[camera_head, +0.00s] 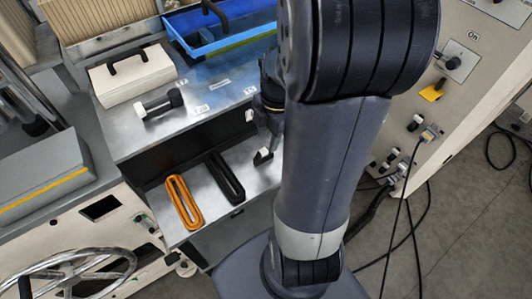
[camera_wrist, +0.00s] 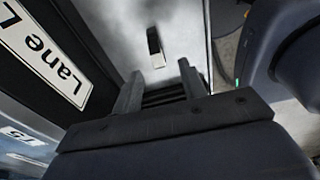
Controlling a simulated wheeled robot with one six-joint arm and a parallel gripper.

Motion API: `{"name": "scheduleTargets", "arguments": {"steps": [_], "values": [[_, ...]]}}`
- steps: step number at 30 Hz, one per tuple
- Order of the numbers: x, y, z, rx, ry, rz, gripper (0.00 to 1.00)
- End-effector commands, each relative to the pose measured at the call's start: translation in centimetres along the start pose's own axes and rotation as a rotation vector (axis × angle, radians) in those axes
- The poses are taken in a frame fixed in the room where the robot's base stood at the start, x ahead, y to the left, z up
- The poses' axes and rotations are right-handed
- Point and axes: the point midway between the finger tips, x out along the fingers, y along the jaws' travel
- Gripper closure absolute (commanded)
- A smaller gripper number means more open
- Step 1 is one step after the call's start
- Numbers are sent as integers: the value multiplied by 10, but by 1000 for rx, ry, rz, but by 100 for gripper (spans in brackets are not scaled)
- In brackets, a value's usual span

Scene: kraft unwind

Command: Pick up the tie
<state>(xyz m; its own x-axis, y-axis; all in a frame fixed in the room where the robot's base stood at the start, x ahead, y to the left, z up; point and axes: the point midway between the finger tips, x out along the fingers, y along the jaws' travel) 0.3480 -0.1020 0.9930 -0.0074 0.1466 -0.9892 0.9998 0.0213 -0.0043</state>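An orange elongated loop (camera_head: 184,203) and a black elongated loop (camera_head: 224,178) lie side by side on the lower metal shelf (camera_head: 205,205). I cannot tell for sure which thing is the tie. A small black piece with a white end (camera_head: 263,156) is at the shelf's right part. What looks like the same piece shows beyond my fingertips in the wrist view (camera_wrist: 155,46). My gripper (camera_wrist: 160,76) is open, its two fingers apart, with nothing visibly held. In the head view it hangs beside my arm, right of the black loop, partly hidden by the arm.
The upper metal counter (camera_head: 215,88) holds a black-and-white dumbbell-shaped piece (camera_head: 160,104), a cream box with a black handle (camera_head: 132,75) and a blue tray (camera_head: 218,38). A handwheel (camera_head: 75,272) is at lower left. A control panel (camera_head: 455,75) and loose cables are at right.

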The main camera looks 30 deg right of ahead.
Motion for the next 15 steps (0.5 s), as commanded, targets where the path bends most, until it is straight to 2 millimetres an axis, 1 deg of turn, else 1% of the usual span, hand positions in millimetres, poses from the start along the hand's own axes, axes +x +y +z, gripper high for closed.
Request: {"name": "scheduleTargets", "arguments": {"steps": [1, 3, 10, 15], "values": [[8, 0, 0, 0, 2, -3, 60], [17, 0, 0, 0, 2, -2, 60], [31, 0, 1, 0, 1, -1, 60], [52, -1, 4, 0, 2, -3, 60]]}}
